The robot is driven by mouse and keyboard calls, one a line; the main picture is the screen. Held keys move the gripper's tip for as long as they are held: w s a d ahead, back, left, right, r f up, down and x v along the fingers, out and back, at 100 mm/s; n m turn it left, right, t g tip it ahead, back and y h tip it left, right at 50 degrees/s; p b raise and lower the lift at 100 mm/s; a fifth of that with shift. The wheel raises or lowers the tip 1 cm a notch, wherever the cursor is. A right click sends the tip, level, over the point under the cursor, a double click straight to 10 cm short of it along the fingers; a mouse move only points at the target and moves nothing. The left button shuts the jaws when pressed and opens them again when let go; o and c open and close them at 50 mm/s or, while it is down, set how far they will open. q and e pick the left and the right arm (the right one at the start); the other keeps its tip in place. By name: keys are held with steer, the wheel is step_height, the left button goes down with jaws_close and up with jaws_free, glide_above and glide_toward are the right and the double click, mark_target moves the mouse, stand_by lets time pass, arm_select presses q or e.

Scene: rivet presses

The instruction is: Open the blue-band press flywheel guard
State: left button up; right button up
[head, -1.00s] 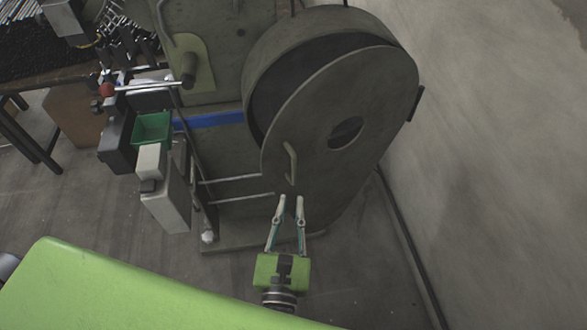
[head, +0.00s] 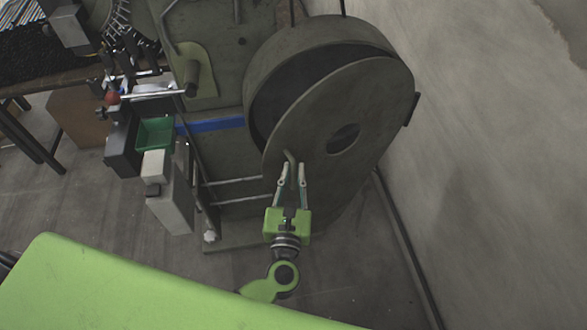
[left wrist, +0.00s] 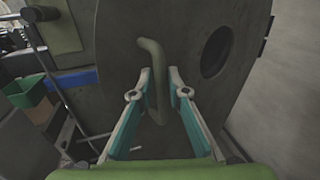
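The blue-band press (head: 222,170) is dark grey-green with a blue band (head: 216,125) on its side. My left gripper (head: 294,167) is at the handle with fingers apart. In the left wrist view the handle's lower part lies between the fingertips (left wrist: 160,78), with gaps visible. My right gripper is not in view.
A wall (head: 490,150) stands close to the right of the guard. A green bin (head: 155,134), grey boxes and a red-knobbed lever (head: 112,98) are on the press's left side. Floor in front of the press is clear.

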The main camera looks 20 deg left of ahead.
arm_select(q)
steer(key=shift+w, duration=0.2)
jaws_close()
steer(key=shift+s, duration=0.1)
